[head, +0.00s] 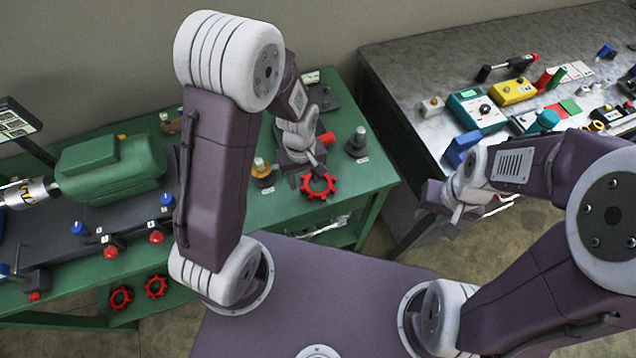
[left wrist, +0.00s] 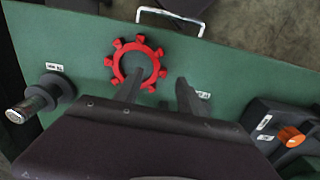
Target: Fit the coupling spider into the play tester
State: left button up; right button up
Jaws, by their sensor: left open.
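A red toothed ring, which looks like the coupling spider (head: 318,186), lies flat on the green bench near its front edge. It also shows in the left wrist view (left wrist: 137,62). My left gripper (head: 316,166) is open just above it. In the left wrist view one finger overlaps the ring's hole and the other is outside the ring, with the rim between them (left wrist: 158,82); I cannot tell whether they touch. I cannot tell which fixture is the play tester; a dark post with a metal cap (head: 358,140) stands to the right. My right gripper (head: 456,212) is near the grey table; its jaws are unclear.
A post on a yellowish base (head: 264,172) stands left of the ring. A green motor (head: 112,168) sits on the bench's left part. The grey table (head: 400,75) at right carries several tools.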

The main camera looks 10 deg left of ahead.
aim_at(304, 187)
pick_arm(q)
notch_tip(304, 187, down, 3)
jog(key=shift+s+r, duration=0.1)
jog(key=shift+w+f, duration=0.2)
jog(key=shift+f, duration=0.15)
grip_shut()
jog(key=shift+r, duration=0.1)
